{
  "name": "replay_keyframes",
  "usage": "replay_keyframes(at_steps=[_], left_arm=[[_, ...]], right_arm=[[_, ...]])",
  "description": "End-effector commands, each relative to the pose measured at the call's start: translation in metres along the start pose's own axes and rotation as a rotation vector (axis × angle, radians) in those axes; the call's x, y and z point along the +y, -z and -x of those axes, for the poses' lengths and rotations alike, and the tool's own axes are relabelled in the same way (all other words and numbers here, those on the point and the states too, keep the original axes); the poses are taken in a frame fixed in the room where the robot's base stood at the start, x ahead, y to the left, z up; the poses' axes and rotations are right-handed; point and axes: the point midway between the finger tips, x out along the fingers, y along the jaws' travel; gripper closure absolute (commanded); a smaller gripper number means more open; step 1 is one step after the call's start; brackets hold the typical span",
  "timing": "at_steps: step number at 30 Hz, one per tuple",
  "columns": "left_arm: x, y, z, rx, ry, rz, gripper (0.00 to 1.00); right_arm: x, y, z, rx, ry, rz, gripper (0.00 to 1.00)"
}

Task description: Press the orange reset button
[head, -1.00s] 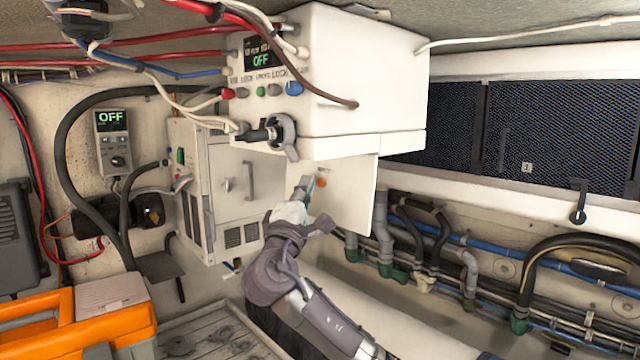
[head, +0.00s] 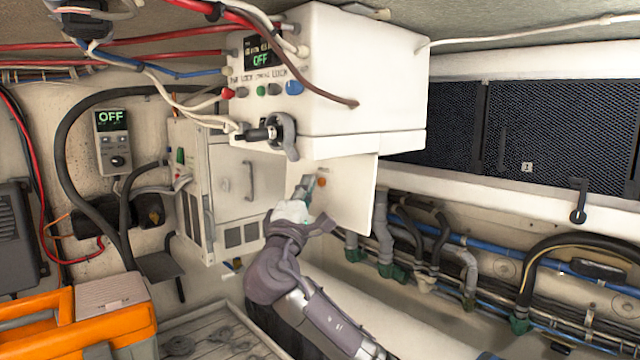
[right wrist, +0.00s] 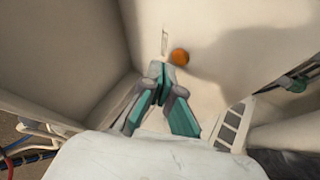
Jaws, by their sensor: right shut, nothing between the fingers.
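The orange reset button (head: 322,182) is a small round knob on a white panel (head: 350,200) below the white control box. In the right wrist view the fingertips (right wrist: 158,72) lie a little below and left of the button. A small gap shows there between tips and button in the picture; the depth is hard to judge. My left gripper is out of view.
The white box (head: 350,75) overhangs the panel, with a display reading OFF and a black-and-grey lever (head: 284,136). A second white cabinet (head: 230,190) stands at left. Pipes (head: 384,240) run at right. An orange toolbox (head: 75,320) sits at lower left.

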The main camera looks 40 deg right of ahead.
Motion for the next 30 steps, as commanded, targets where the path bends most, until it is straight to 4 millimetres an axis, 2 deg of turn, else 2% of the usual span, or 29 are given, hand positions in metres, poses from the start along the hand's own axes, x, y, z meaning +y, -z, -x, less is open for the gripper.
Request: replay_keyframes(at_steps=[30], left_arm=[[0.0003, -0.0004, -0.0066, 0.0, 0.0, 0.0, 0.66]], right_arm=[[-0.0065, -0.0062, -0.0081, 0.0, 0.001, 0.001, 1.0]])
